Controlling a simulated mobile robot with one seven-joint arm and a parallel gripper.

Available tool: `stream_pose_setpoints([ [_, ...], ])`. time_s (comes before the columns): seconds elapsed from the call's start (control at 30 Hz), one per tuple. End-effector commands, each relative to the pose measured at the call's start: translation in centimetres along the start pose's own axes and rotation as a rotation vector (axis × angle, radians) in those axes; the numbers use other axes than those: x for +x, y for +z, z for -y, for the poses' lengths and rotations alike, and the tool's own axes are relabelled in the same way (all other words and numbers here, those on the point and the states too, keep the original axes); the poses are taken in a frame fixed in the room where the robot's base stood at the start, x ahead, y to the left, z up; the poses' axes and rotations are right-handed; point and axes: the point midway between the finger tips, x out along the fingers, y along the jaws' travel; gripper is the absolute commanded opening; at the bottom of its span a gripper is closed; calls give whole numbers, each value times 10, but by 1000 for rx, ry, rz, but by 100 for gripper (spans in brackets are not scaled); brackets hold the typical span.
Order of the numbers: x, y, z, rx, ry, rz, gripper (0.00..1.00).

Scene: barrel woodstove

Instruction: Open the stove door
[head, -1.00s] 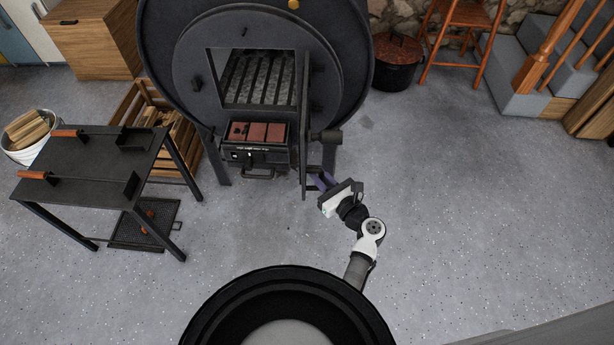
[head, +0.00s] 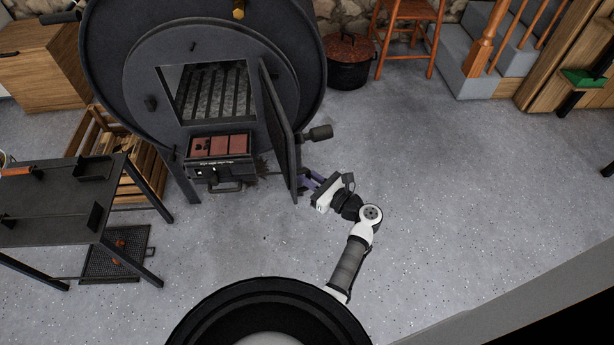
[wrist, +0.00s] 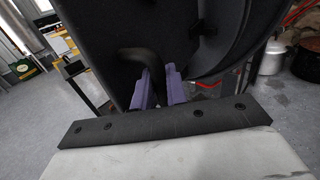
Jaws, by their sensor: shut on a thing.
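The barrel stove (head: 215,50) stands at the upper left of the head view, with its square opening showing a grate inside. Its door (head: 281,125) is swung out from the opening, hinged on the right side. My gripper (head: 308,183) is at the lower free part of the door, on its right. In the wrist view, its two purple fingers (wrist: 160,88) are shut around a dark curved piece at the door (wrist: 205,30), seemingly the handle (wrist: 138,62). The exact grip is partly hidden by the fingers.
An ash drawer (head: 220,157) with red bricks on it sticks out below the opening. A black metal table (head: 50,210) stands at left. The floor at right is clear.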

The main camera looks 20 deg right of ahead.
Motion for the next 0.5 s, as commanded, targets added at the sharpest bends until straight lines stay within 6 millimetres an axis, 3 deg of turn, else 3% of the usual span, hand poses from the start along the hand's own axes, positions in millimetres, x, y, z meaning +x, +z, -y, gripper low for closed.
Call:
stream_pose_setpoints([
  [0.03, 2, 2, 0, -1, 1, 3, 0],
  [0.07, 2, 2, 0, -1, 1, 3, 16],
  [0.2, 2, 2, 0, -1, 1, 2, 32],
  [0.5, -2, 0, 0, -1, 0, 0, 32],
])
